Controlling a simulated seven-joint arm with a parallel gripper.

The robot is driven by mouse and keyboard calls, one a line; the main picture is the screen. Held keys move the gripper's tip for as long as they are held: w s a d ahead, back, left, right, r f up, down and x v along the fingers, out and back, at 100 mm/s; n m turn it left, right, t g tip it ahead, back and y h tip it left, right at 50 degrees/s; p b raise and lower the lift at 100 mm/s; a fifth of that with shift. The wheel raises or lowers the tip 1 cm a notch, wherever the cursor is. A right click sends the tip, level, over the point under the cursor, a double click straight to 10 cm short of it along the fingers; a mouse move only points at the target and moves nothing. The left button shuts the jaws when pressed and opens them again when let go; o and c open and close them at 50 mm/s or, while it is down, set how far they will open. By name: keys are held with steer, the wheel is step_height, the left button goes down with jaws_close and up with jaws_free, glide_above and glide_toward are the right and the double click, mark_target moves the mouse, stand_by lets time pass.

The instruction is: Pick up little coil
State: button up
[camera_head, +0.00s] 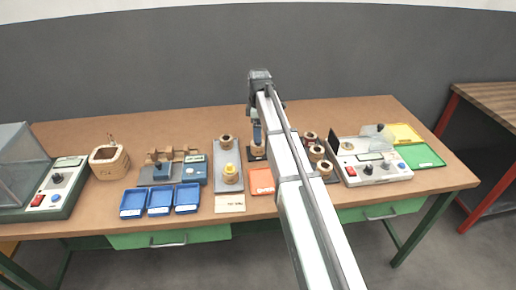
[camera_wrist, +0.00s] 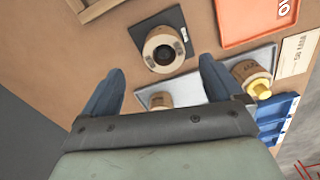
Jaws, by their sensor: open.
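A small brown coil (camera_wrist: 178,36) with a dark centre hole stands on a dark square plate (camera_wrist: 138,30) in the wrist view. My gripper (camera_wrist: 162,65) is open and empty, its two blue-grey fingers spread with the coil showing just beyond and between the tips. I cannot tell how high above it they are. In the head view my gripper (camera_head: 257,136) is over this coil (camera_head: 257,151), which my arm partly hides. Two more coils stand on a grey tray, one plain (camera_head: 226,141) and one with a yellow top (camera_head: 231,176).
The grey tray (camera_head: 222,155) lies left of the plate. An orange tray (camera_head: 261,181) lies in front. Several coils (camera_head: 316,153) stand to the right, partly behind my arm, beside a white meter box (camera_head: 375,170). Blue bins (camera_head: 159,201) are at front left.

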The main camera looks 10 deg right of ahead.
mark_target(258, 145)
steer(key=shift+f, duration=1.4)
steer(key=shift+s+a+f, duration=0.1)
steer(key=shift+s+f, duration=0.05)
steer(key=shift+f, duration=0.85)
steer(key=shift+s+a+f, duration=0.1)
steer(key=shift+s+f, duration=0.05)
steer(key=shift+f, duration=1.45)
steer(key=shift+c, duration=0.2)
steer(key=c, duration=1.3)
steer(key=shift+o, duration=0.2)
steer(key=shift+r, duration=0.15)
